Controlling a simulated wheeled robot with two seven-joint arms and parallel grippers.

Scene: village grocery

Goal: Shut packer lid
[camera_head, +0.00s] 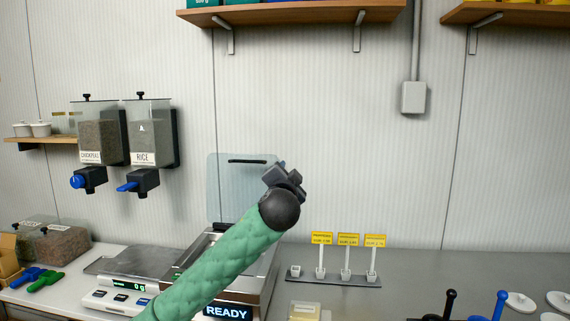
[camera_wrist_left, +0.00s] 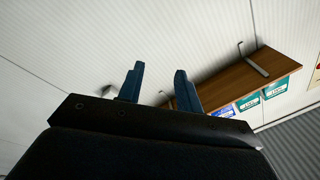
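The packer (camera_head: 264,282) is a metal machine on the counter with a lit READY display (camera_head: 227,312). Its clear lid (camera_head: 228,185) stands raised at the back, with a dark handle bar along its top edge. My left arm, in a green sleeve, reaches across in front of the packer and hides much of it. My left gripper (camera_head: 284,178) is in front of the lid's right edge; I cannot tell whether it touches. In the left wrist view its two fingers (camera_wrist_left: 158,85) are apart with nothing between them. My right gripper is not in view.
A scale (camera_head: 122,284) stands left of the packer. Wall dispensers (camera_head: 150,135) hang at the left. A rack of yellow tags (camera_head: 345,240) stands on the counter to the right. A wooden shelf (camera_head: 295,12) is overhead. Blue and black handles stick up at the lower right.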

